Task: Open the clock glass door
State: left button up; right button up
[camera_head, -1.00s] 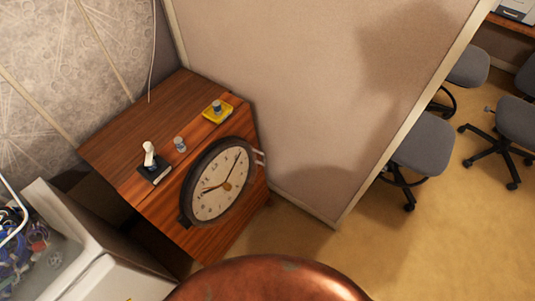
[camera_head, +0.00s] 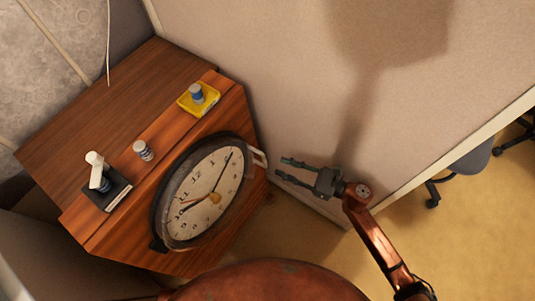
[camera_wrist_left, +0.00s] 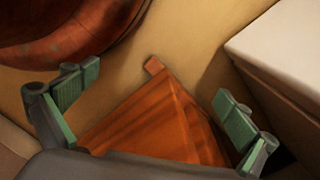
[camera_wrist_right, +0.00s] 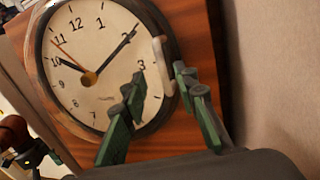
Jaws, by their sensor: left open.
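The clock (camera_head: 207,195) has a round dark frame, a pale dial and a glass door, and it is set in the front of a wooden cabinet (camera_head: 110,85). A pale handle (camera_head: 258,157) sticks out at the right of its rim; it also shows in the right wrist view (camera_wrist_right: 164,62). My right gripper (camera_head: 284,168) is open and a little right of the handle. In the right wrist view its fingers (camera_wrist_right: 158,95) are apart, with the handle beyond them. My left gripper (camera_wrist_left: 152,108) is open and empty, with the cabinet's wood below it; it is not in the head view.
On the cabinet top stand a yellow tray (camera_head: 187,104) with a small jar, another small jar (camera_head: 143,150) and a white object on a dark base (camera_head: 118,190). A partition wall (camera_head: 300,60) stands close to the right. An office chair (camera_head: 470,163) is farther right.

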pick_arm(q)
jog(key=r, duration=0.2)
jog(key=r+b, duration=0.1)
jog(key=shift+w+d+r, duration=0.3)
jog(key=shift+w+d, duration=0.05)
jog(key=shift+w, duration=0.05)
pick_arm(e)
jog(key=x, duration=0.6)
jog(key=shift+w+a, duration=0.2)
jog(key=shift+a, duration=0.05)
jog(key=shift+c, duration=0.3)
grip_shut()
